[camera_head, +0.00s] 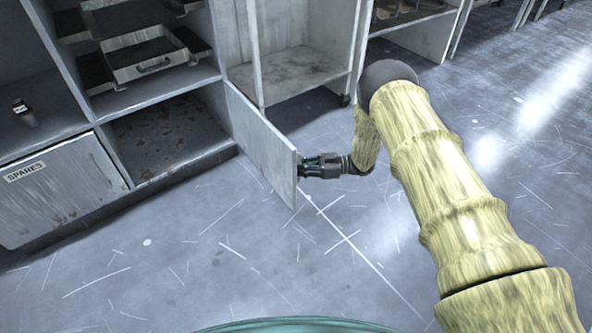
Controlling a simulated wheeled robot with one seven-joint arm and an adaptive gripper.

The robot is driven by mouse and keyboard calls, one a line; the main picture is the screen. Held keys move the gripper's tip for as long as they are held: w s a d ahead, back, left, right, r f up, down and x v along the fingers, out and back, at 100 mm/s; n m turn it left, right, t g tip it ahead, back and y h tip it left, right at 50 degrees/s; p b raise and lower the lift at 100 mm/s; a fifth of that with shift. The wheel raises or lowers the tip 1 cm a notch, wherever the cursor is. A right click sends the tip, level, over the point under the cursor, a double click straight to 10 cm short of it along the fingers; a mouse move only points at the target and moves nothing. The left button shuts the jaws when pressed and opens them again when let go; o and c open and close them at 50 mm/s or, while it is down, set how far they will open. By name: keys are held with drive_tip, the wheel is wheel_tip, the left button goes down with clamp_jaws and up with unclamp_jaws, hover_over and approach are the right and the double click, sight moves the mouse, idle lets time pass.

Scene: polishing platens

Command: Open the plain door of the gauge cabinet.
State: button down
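The gauge cabinet (104,170) stands at the left, with shelves above and two lower bays. Its plain door (258,138) is swung well out from the right lower bay and shows no label. The bay behind it (165,130) is exposed, looks empty and has a stained floor. My gripper (304,168) is at the door's free edge, on its right side. The fingertips are partly hidden by the door, so I cannot tell whether they touch or hold it.
A closed door labelled SPARES (55,190) covers the left lower bay. A small dark object (25,114) stands on the shelf above it. A drawer tray (144,58) sits higher up. An open shelf unit (290,75) stands right of the door. The scratched floor (200,260) in front is clear.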

drive_tip(key=shift+s+d+f, duration=0.15)
drive_tip(key=shift+d, duration=0.1)
drive_tip(key=c, duration=1.5)
unclamp_jaws()
drive_tip(key=shift+d, duration=0.1)
drive_tip(key=shift+a, duration=0.2)
drive_tip(key=shift+d, duration=0.1)
drive_tip(key=d, duration=1.1)
drive_tip(key=shift+w+d, duration=0.3)
drive_tip(key=shift+d, duration=0.1)
